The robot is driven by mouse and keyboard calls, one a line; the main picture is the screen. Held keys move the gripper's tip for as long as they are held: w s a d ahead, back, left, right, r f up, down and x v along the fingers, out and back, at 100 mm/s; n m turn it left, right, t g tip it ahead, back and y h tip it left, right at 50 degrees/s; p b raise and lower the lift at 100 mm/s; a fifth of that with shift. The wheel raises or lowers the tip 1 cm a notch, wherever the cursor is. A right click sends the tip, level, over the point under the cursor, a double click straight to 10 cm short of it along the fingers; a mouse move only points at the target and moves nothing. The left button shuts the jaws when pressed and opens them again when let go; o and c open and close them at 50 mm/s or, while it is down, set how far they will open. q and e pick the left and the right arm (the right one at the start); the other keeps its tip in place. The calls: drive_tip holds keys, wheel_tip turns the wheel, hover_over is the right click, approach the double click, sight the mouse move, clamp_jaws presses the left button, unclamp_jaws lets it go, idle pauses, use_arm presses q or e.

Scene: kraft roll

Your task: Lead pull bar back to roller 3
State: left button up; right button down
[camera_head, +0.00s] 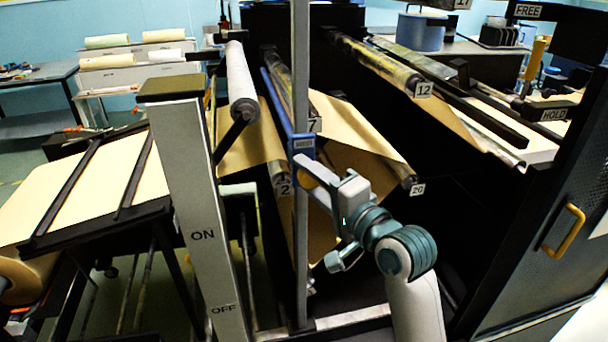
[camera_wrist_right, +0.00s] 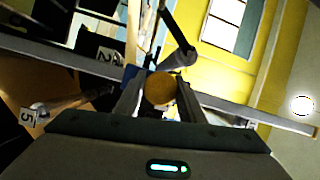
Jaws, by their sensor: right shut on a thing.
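The pull bar, a long blue bar (camera_head: 278,105), runs down the middle of the head view to a blue block (camera_head: 302,144) with small white lettering beside an upright metal post. My right gripper (camera_head: 308,172) is at this near end, just below the block. In the right wrist view my right gripper's two fingers (camera_wrist_right: 160,95) are shut on a round yellow-brown knob, which appears to be the bar's handle. Brown kraft paper (camera_head: 345,128) hangs over rollers close by. Tags 2, 7, 12 and 20 show; I see no tag reading 3. My left gripper is not in view.
The metal post (camera_head: 300,230) stands close beside my right gripper. A roller tagged 20 (camera_head: 406,180) is to its right. A grey ON/OFF panel (camera_head: 198,220) stands left. A dark cabinet door with a yellow handle (camera_head: 564,230) is at right.

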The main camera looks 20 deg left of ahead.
drive_tip(key=shift+w+d+f+b, duration=0.1)
drive_tip(key=shift+w+d+f, duration=0.25)
drive_tip(key=shift+d, duration=0.2)
drive_tip(key=shift+w+d+f+b, duration=0.1)
drive_tip(key=shift+w+d+f, duration=0.3)
drive_tip(key=shift+d, duration=0.2)
drive_tip(key=shift+w+d+f+b, duration=0.1)
drive_tip(key=shift+w+d+f, duration=0.25)
drive_tip(key=shift+d, duration=0.2)
